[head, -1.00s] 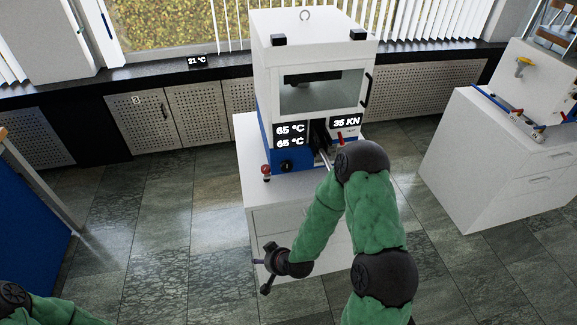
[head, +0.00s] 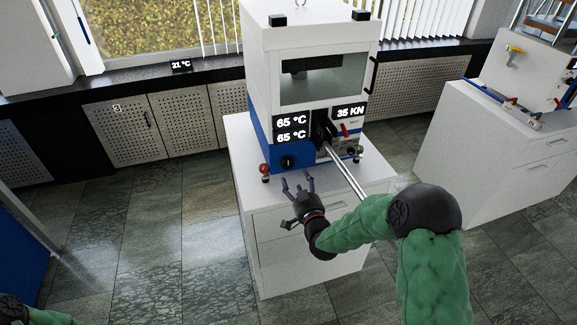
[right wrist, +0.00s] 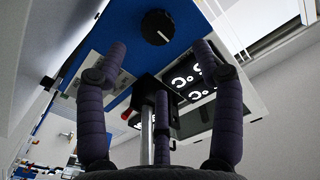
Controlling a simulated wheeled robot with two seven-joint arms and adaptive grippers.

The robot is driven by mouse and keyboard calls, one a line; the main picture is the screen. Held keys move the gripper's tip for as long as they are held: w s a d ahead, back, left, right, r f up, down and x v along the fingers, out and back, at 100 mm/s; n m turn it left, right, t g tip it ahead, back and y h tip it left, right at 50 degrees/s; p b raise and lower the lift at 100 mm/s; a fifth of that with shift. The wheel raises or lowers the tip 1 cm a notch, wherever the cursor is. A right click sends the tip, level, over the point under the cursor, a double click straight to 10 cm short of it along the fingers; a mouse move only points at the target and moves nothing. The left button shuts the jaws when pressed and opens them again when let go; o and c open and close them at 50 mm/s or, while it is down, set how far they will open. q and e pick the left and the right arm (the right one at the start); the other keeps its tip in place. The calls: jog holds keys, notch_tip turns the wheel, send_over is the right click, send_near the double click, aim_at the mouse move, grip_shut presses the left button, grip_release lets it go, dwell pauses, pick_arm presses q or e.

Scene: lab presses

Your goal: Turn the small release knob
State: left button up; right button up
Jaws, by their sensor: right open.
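The white and blue press (head: 315,65) stands on a white cabinet. A small round black knob (head: 288,162) sits low on its blue front panel; it also shows in the right wrist view (right wrist: 157,27). A small red knob (head: 265,168) is at the press's lower left corner. No label shows which is the release knob. My right gripper (head: 298,184) is open and empty, its fingers pointing up just below the black knob and apart from it. In the right wrist view its spread fingers (right wrist: 160,60) frame the panel. My left gripper is out of view.
A long metal lever (head: 345,170) slopes out of the press to the right of my right gripper. A red-handled part (head: 344,130) sits above it. The white cabinet (head: 275,235) is below. Another white cabinet (head: 455,150) stands at right. Floor at left is clear.

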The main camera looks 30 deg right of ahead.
aim_at(289, 164)
jog(key=b+x, duration=0.2)
jog(key=x, duration=0.6)
jog(key=shift+w+a+f, duration=0.1)
jog(key=shift+w+f, duration=0.05)
jog(key=shift+w+b, duration=0.3)
jog(key=shift+w, duration=0.25)
jog(key=shift+d, duration=0.2)
jog(key=c, duration=1.1)
